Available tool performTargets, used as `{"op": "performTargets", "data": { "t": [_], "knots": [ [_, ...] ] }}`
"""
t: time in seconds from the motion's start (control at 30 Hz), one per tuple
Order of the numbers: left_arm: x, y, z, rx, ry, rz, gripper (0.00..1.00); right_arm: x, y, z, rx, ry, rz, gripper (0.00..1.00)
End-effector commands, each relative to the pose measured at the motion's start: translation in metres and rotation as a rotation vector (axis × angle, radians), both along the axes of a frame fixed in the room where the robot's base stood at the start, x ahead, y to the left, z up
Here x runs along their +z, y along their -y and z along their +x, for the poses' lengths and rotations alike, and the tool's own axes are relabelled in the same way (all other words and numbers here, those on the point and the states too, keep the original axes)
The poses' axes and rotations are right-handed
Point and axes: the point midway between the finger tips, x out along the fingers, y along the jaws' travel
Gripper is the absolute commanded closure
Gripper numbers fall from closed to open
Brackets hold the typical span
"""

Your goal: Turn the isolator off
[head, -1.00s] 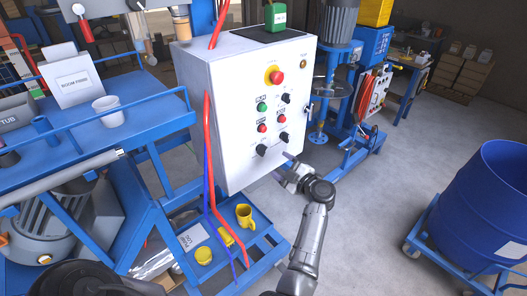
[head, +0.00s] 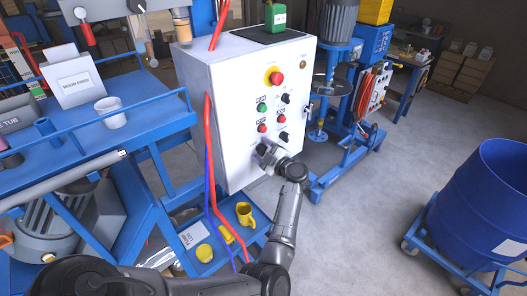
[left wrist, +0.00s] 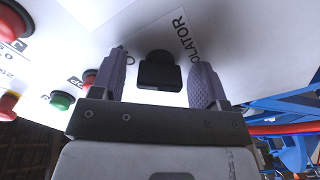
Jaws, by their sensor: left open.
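The isolator is a black rotary knob (left wrist: 160,72) on the white control cabinet (head: 222,130), beside a partly covered label ending in "OLATOR". In the left wrist view it sits between my two fingers, with a gap on each side. My left gripper (head: 264,154) is open at the lower part of the cabinet's front; its fingers (left wrist: 158,82) also show in the left wrist view. In the head view the gripper covers the isolator knob. My right gripper is not in view.
Above are a red emergency stop (head: 277,78), a green button (head: 262,107), red buttons and other black knobs. Red and blue hoses hang at the cabinet's left edge. A blue cart (head: 60,165) stands left, a blue drum (head: 487,205) right.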

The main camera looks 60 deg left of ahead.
Motion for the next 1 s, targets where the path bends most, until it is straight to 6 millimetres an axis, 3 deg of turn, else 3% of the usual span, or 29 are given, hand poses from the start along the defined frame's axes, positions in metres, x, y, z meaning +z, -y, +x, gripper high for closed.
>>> {"op": "performTargets", "data": {
  "t": [0.07, 0.57, 1.0],
  "knots": [
    [0.0, 0.0, 0.0, 0.0, 0.0, 0.0, 0.32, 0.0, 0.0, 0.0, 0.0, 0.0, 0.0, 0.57],
    [0.0, 0.0, 0.0, 0.001, 0.0, 0.001, 0.8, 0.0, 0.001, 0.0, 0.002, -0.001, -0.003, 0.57],
    [-0.002, 0.0, 0.0, 0.002, 0.122, 0.02, 0.81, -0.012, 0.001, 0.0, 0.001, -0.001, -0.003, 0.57]
  ]
}}
